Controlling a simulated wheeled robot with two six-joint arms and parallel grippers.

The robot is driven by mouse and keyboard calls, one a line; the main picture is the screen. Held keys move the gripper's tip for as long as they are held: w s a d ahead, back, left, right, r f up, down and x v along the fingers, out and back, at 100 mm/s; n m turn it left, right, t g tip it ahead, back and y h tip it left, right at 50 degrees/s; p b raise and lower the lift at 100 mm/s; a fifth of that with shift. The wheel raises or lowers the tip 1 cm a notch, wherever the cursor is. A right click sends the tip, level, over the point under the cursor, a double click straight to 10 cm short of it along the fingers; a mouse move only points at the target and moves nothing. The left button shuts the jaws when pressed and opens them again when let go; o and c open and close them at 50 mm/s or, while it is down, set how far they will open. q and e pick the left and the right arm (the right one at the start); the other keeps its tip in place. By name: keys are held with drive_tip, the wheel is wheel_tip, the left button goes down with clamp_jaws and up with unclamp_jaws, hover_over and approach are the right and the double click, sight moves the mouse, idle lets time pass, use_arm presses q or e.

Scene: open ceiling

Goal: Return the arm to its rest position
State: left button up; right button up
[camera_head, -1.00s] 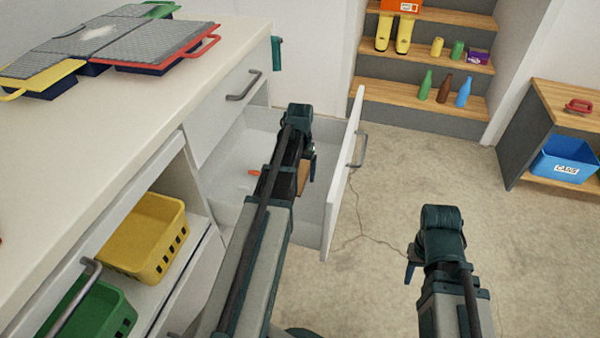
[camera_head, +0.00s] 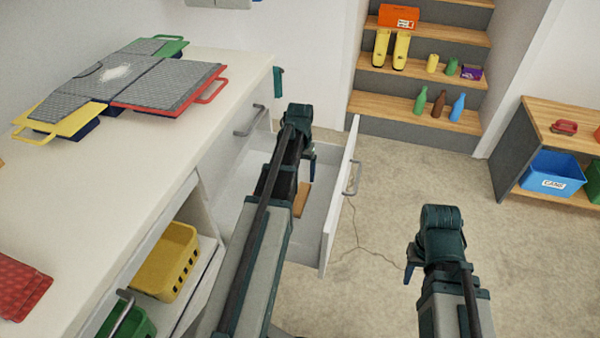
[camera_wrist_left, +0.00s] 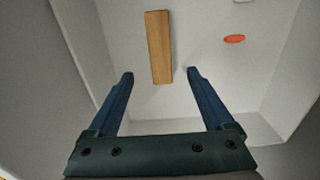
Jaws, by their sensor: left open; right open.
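My left arm reaches out over the open white drawer (camera_head: 328,225). My left gripper (camera_wrist_left: 160,75) is open and empty in the left wrist view, its two fingers pointing into the drawer. A wooden block (camera_wrist_left: 159,47) lies on the drawer floor beyond and between the fingertips, apart from them. It also shows partly in the head view (camera_head: 301,200), beside my left arm. An orange oval item (camera_wrist_left: 234,38) lies to its right in the wrist view. My right gripper (camera_head: 410,270) hangs over the bare floor at the right; its fingers are mostly hidden behind its wrist.
A yellow basket (camera_head: 168,262) sits in a lower drawer. Wooden steps (camera_head: 400,105) hold bottles. A shelf with a blue bin (camera_head: 552,177) stands right.

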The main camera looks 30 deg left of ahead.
use_arm(q)
drive_tip(key=shift+r, duration=0.45)
use_arm(e)
drive_tip(key=shift+r, duration=0.4)
use_arm(q)
drive_tip(key=shift+r, duration=0.1)
use_arm(e)
drive_tip(key=shift+r, duration=0.1)
